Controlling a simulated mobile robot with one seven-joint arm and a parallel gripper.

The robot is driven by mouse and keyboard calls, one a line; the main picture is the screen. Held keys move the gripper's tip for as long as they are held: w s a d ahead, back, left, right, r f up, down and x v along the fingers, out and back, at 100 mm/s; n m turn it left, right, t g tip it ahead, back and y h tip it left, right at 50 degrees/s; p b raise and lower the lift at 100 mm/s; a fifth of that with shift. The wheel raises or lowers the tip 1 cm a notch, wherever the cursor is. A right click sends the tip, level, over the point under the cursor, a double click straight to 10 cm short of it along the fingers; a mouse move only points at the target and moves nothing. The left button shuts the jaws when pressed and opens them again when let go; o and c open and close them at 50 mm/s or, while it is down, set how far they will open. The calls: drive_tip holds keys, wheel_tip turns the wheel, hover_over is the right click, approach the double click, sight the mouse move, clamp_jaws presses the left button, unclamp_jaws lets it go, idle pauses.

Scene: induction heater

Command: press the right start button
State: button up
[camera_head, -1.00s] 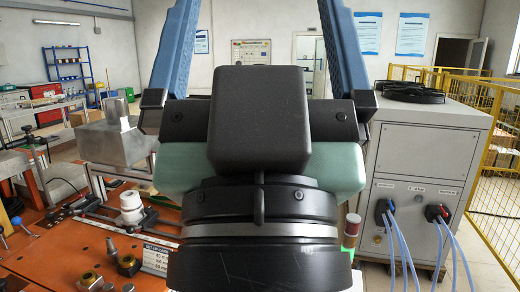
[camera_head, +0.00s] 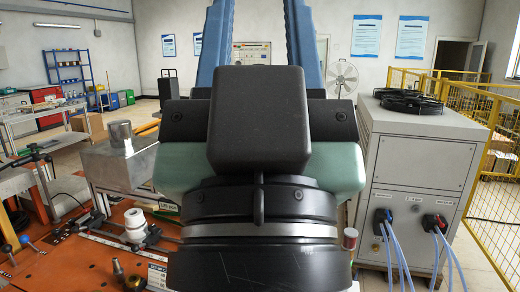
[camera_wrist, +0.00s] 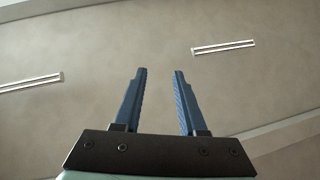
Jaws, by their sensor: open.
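My gripper (camera_head: 256,45) fills the middle of the head view, with two blue fingers pointing up and running out of the top edge. In the wrist view my gripper (camera_wrist: 158,75) shows its two blue fingers apart with nothing between them, against the bare ceiling. I cannot make out a start button in either view; my gripper and wrist hide the centre of the head view.
An orange worktable (camera_head: 60,262) with a white cylindrical fitting (camera_head: 135,224) and a metal box (camera_head: 122,165) is at left. A grey cabinet (camera_head: 420,165) with fans on top and blue hoses stands at right, beside a yellow fence (camera_head: 500,205). A standing fan (camera_head: 342,78) is behind.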

clamp_jaws()
idle(1.2)
